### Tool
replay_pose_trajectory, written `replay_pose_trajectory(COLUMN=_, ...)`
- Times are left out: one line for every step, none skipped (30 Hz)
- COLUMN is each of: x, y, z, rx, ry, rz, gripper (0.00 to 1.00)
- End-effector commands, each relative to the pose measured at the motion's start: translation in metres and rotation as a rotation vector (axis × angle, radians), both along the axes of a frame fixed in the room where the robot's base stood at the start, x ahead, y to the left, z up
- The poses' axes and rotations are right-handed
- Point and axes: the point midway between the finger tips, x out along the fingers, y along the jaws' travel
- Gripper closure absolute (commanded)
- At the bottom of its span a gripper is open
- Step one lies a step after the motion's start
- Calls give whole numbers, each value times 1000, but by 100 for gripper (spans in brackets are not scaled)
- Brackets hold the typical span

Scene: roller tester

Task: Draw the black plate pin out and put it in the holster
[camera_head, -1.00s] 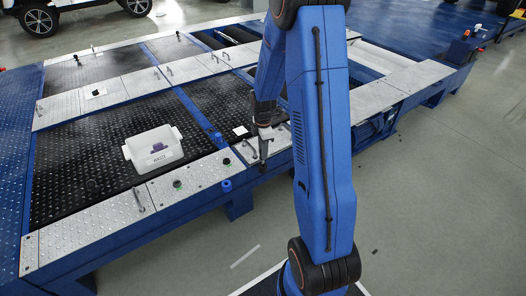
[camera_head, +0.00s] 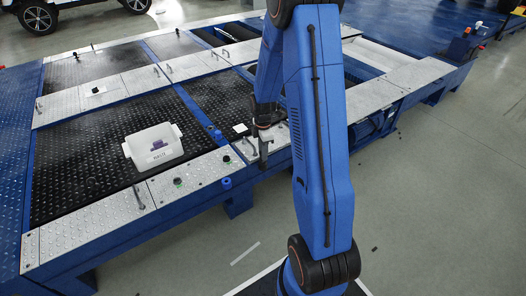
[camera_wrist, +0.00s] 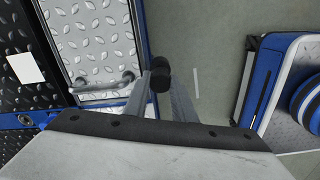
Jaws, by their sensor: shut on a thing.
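My gripper (camera_head: 264,148) is over the front edge of the tester, near a metal handle on the bright tread plate (camera_head: 285,136). It is shut on a small black piece (camera_wrist: 160,76), which I take to be the black plate pin; in the head view it shows as a dark stub below the jaws. In the wrist view the piece appears over grey floor, just right of the plate edge. I cannot tell its exact height. A blue round cup (camera_head: 225,183) sits at the tester's front edge, left of my gripper; whether it is the holster is unclear.
A white bin (camera_head: 155,147) with a purple item stands on the black tread plate to the left. A metal handle (camera_wrist: 105,85) stands on the plate beside my gripper. A white card (camera_wrist: 26,66) lies on the black plate. Open floor is at the front right.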

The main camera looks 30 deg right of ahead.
Motion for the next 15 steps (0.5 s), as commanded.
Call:
replay_pose_trajectory(x=0, y=0, z=-1, rx=0, ry=0, rz=0, gripper=100)
replay_pose_trajectory(x=0, y=0, z=-2, rx=0, ry=0, rz=0, gripper=100)
replay_pose_trajectory(x=0, y=0, z=-3, rx=0, ry=0, rz=0, gripper=100)
replay_pose_trajectory(x=0, y=0, z=-4, rx=0, ry=0, rz=0, gripper=100)
replay_pose_trajectory(x=0, y=0, z=-4, rx=0, ry=0, rz=0, gripper=100)
replay_pose_trajectory(x=0, y=0, z=-5, rx=0, ry=0, rz=0, gripper=100)
replay_pose_trajectory(x=0, y=0, z=-6, rx=0, ry=1, rz=0, gripper=100)
replay_pose_trajectory(x=0, y=0, z=-7, rx=0, ry=1, rz=0, gripper=100)
replay_pose_trajectory(x=0, y=0, z=-8, rx=0, ry=1, rz=0, gripper=100)
replay_pose_trajectory(x=0, y=0, z=-9, rx=0, ry=1, rz=0, gripper=100)
replay_pose_trajectory(x=0, y=0, z=-9, rx=0, ry=1, rz=0, gripper=100)
replay_pose_trajectory(x=0, y=0, z=-10, rx=0, ry=1, rz=0, gripper=100)
replay_pose_trajectory(x=0, y=0, z=-11, rx=0, ry=1, rz=0, gripper=100)
replay_pose_trajectory(x=0, y=0, z=-12, rx=0, ry=1, rz=0, gripper=100)
replay_pose_trajectory(x=0, y=0, z=-13, rx=0, ry=1, rz=0, gripper=100)
